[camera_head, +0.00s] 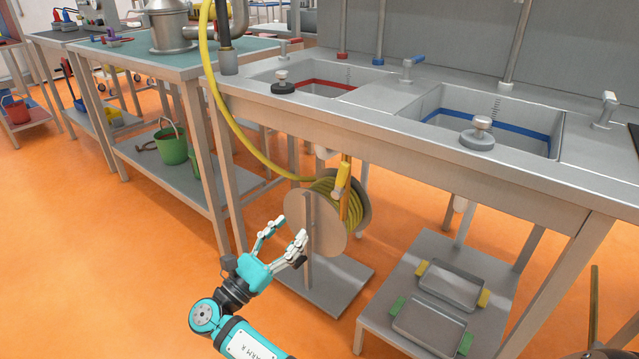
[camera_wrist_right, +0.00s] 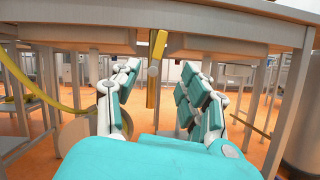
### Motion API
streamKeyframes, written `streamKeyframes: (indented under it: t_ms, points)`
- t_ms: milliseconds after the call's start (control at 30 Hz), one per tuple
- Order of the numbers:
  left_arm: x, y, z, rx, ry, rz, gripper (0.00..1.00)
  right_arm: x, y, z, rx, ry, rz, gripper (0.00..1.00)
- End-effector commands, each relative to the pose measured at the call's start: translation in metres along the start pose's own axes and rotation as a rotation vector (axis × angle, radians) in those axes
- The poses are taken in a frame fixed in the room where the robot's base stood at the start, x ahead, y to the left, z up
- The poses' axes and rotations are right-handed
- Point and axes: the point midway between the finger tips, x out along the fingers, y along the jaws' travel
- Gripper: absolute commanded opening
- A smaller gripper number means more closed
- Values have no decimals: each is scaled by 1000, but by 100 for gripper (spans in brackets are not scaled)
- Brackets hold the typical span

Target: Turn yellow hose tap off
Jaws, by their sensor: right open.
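A yellow lever-like piece (camera_head: 342,178), which looks like the hose tap, stands upright under the sink bench's front edge, just above the hose reel. It also shows in the right wrist view (camera_wrist_right: 158,45), ahead and between my fingers. The yellow hose (camera_head: 232,122) runs down from the bench top to the reel (camera_head: 316,222). My right gripper (camera_head: 288,232) is open and empty, in front of the reel, lower than the yellow piece and apart from it. In the right wrist view its fingers (camera_wrist_right: 160,78) are spread. My left gripper is not in view.
The steel sink bench (camera_head: 390,128) overhangs the reel. A low shelf (camera_head: 392,312) with metal trays stands at right. A table leg (camera_head: 233,195) is at left, with a green bucket (camera_head: 171,148) beyond it. Orange floor in front is clear.

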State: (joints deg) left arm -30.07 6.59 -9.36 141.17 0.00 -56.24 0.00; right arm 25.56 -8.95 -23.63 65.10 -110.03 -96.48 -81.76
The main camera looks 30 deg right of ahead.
Motion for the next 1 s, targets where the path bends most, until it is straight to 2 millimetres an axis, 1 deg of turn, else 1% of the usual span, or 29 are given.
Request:
streamKeyframes:
  t_ms: [167,367,500,700,833,1000]
  points:
    - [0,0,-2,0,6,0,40,31,-1,0,2,-1,-2,44]
    - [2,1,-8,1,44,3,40,75,-1,-1,2,-1,-1,44]
    - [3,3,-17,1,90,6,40,105,0,-1,1,0,-1,44]
    - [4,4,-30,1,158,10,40,143,0,-1,2,1,1,44]
    - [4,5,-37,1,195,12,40,158,0,-2,0,2,1,44]
    - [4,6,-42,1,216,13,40,167,0,-2,1,4,3,44]
